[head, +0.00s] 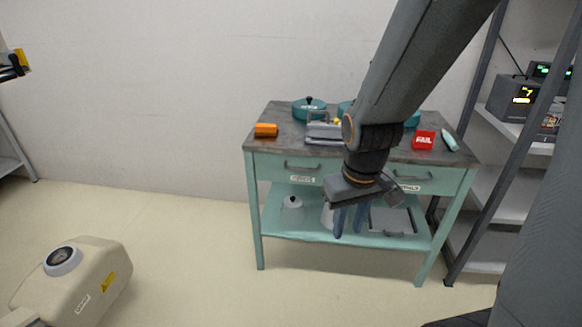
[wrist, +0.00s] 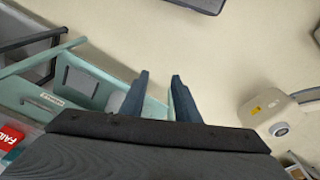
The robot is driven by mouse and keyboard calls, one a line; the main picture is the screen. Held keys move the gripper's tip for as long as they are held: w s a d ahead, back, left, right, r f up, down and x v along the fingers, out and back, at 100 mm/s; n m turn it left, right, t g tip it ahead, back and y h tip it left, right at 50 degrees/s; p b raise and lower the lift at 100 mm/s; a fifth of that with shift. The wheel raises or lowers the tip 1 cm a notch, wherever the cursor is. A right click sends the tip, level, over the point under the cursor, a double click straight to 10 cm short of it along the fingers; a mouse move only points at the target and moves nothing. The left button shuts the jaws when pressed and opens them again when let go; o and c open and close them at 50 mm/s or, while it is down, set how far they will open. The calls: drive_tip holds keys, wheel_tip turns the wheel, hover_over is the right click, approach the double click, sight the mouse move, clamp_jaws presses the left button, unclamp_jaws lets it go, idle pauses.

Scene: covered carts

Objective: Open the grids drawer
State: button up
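A pale green cart (head: 256,215) with a grey top stands against the wall in the head view. It has two drawer fronts side by side, both apparently shut. The left drawer (head: 275,171) has a bar handle (head: 301,167) and a white label (head: 302,180). The right drawer (head: 448,183) has a handle (head: 413,177) and a label partly behind my arm. I cannot read either label surely. My gripper (head: 349,222) points down in front of the cart, below drawer height. Its blue fingers are apart and empty, also in the wrist view (wrist: 160,82).
On the cart top are teal lidded pots (head: 304,114), an orange block (head: 266,130) and a red FAIL block (head: 424,140). The lower shelf holds a grey tray (head: 392,221). A shelf rack (head: 484,150) stands right. A beige machine (head: 98,278) sits left; floor between is clear.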

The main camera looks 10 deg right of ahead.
drive_tip(key=w+d+f+n+t+b, duration=0.25)
drive_tip(key=w+f+n, duration=0.2)
drive_tip(key=w, duration=0.75)
drive_tip(key=w+d+f+n+t+b, duration=0.1)
drive_tip(key=w+f+n+t+b, duration=0.35)
drive_tip(key=w, duration=0.65)
drive_tip(key=n+t+y+b, duration=0.9)
drive_tip(key=n+b, duration=0.2)
drive_tip(key=n, duration=0.4)
approach(301, 169)
drive_tip(key=w, duration=0.3)
drive_tip(key=shift+a+x, duration=0.2)
drive_tip(key=shift+x, duration=1.75)
drive_tip(key=shift+a+x, duration=0.2)
drive_tip(key=shift+x, duration=1.7)
drive_tip(key=shift+s+f, duration=0.1)
drive_tip(key=shift+s, duration=0.1)
clamp_jaws()
